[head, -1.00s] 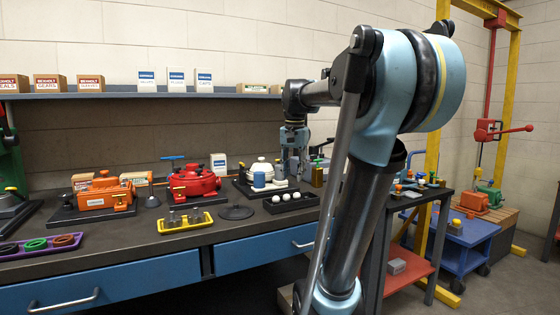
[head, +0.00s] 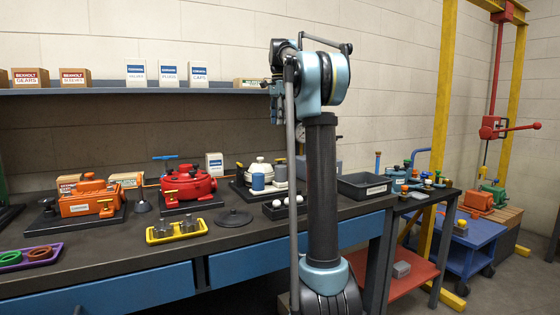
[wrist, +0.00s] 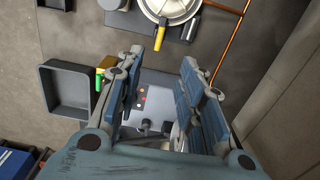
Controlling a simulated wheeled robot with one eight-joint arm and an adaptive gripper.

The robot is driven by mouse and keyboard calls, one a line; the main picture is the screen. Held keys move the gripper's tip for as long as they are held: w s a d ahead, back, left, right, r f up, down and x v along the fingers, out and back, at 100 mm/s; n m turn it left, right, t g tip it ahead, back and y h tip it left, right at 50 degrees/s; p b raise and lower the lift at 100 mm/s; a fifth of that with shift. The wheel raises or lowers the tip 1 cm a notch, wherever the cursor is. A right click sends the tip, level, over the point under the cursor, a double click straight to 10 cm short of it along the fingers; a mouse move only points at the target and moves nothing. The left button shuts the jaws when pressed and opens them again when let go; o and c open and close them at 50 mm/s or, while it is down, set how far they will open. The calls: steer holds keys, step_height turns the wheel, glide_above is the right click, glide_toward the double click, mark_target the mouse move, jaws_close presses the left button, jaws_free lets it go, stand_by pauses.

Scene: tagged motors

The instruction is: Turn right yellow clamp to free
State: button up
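My gripper (wrist: 163,62) is open and empty in the wrist view, its fingers wide apart. Beyond the fingertips, a yellow clamp handle (wrist: 160,37) sits at the near edge of the round white motor (wrist: 170,8), apart from the fingers. This white motor (head: 258,168) stands on a dark base at the back of the bench in the head view, partly behind a blue cylinder. Its clamps are too small to judge there. A red motor (head: 188,183) and an orange motor (head: 90,198) also have yellow clamps.
A black bin (head: 365,186) stands right of my arm and shows in the wrist view (wrist: 47,92). A grey panel with small buttons (wrist: 150,88) lies below the fingers. A yellow tray (head: 177,231) and dark round lid (head: 234,218) lie at the bench's front.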

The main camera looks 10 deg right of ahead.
mark_target(279, 163)
steer(key=f, duration=1.7)
steer(key=shift+w+d+f, duration=0.1)
steer(key=shift+d+f, duration=0.1)
jaws_close()
